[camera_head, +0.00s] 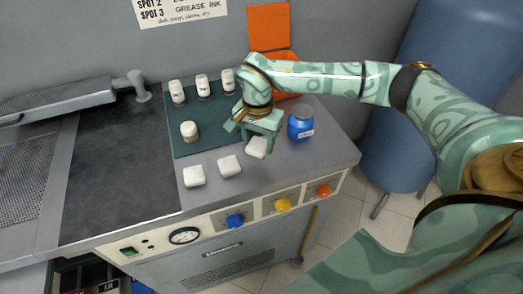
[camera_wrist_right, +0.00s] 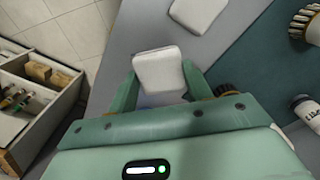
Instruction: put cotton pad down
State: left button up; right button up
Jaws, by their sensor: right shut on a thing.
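My right gripper (camera_head: 253,133) is shut on a white square cotton pad (camera_head: 257,148) at the right part of the grey worktop. In the right wrist view the same cotton pad (camera_wrist_right: 158,68) sits between the two green fingers. I cannot tell whether it touches the worktop. Two more white pads, one on the left (camera_head: 194,176) and one in the middle (camera_head: 230,166), lie on the worktop to the left of the gripper. My left gripper is not in view.
A blue jar (camera_head: 301,123) stands close to the right of the gripper. A dark green mat (camera_head: 215,127) holds several small white-capped bottles and a round brush (camera_head: 189,131). The worktop's front edge has coloured knobs below.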

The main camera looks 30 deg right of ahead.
aim_at(263, 150)
jog(key=shift+d+f, duration=0.5)
jog(key=shift+f, duration=0.05)
jog(key=f, duration=0.1)
jog(key=f+b, duration=0.1)
jog(key=f, duration=0.1)
jog(key=shift+d+f, duration=0.2)
jog(key=shift+f, duration=0.1)
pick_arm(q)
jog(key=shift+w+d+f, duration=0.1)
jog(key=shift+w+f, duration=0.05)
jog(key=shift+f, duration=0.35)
pick_arm(e)
jog(key=shift+f, duration=0.1)
jog(key=o, duration=0.9)
jog(key=shift+o, duration=0.2)
